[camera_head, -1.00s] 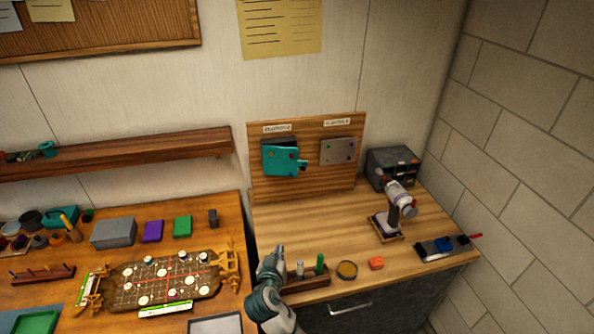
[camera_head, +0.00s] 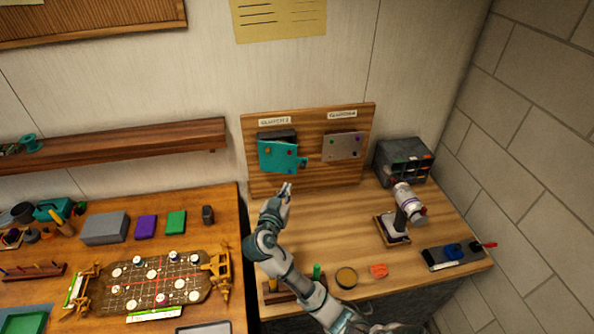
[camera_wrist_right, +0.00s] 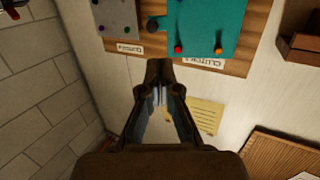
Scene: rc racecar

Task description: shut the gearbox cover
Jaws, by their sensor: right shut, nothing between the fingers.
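The teal cover (camera_head: 278,157), with small coloured dots, is on the upright wooden board, in front of a dark housing (camera_head: 276,136) that shows above its top edge. The cover looks tilted out from the housing; its hinge line is hard to make out. In the wrist view the teal cover (camera_wrist_right: 205,22) appears upside down at the top. My right gripper (camera_head: 287,187) is shut and empty, below the cover and apart from it. It also shows in the wrist view (camera_wrist_right: 159,92). My left gripper is not in view.
A grey plate (camera_head: 343,146) is beside the cover on the wooden board (camera_head: 318,186). A drawer box (camera_head: 405,158), a small white device (camera_head: 408,203) and a dark tray (camera_head: 440,264) stand to the right. The bench below the board is mostly clear.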

